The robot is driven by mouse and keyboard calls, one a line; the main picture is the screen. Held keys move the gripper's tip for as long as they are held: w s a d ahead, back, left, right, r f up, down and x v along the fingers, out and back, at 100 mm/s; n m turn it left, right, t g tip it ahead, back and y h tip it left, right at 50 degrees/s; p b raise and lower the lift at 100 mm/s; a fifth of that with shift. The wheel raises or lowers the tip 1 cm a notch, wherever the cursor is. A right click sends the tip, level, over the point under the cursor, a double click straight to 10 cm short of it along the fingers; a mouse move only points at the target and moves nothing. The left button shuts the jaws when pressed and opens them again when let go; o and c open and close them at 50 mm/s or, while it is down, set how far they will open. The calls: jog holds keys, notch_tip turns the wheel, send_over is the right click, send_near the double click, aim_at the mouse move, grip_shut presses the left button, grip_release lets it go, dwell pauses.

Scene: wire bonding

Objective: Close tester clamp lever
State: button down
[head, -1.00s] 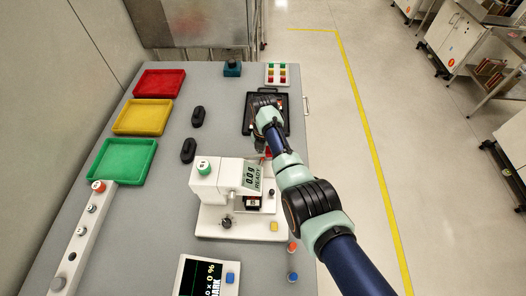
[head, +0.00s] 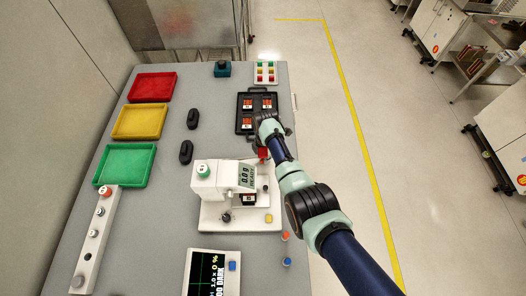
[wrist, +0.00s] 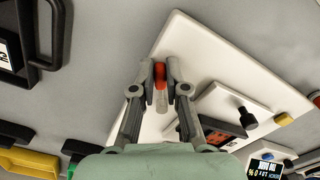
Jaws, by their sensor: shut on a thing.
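The white tester (head: 213,174) stands at the front middle of the table, with a small display and a green button on top. Its clamp lever has a red tip (head: 263,152), which shows at the tester's back right corner, beside my arm. In the wrist view the red lever (wrist: 160,74) sits between the two fingertips of my gripper (wrist: 160,82), and the fingers are closed on its sides. A dark part with orange (wrist: 228,124) shows on the tester, right of the fingers. In the head view my wrist hides the fingers.
A black carrier (head: 243,125) with several orange-marked parts lies behind my gripper. Red (head: 152,74), yellow (head: 117,134) and green (head: 104,180) trays line the left side. Two black oblong objects lie between trays and tester. A screen (head: 190,271) stands in front.

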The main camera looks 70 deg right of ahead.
jog(key=shift+s+a+m+p, duration=0.3)
jog(key=shift+m+p, duration=0.2)
jog(key=shift+m, duration=0.3)
jog(key=c, duration=1.2)
grip_release()
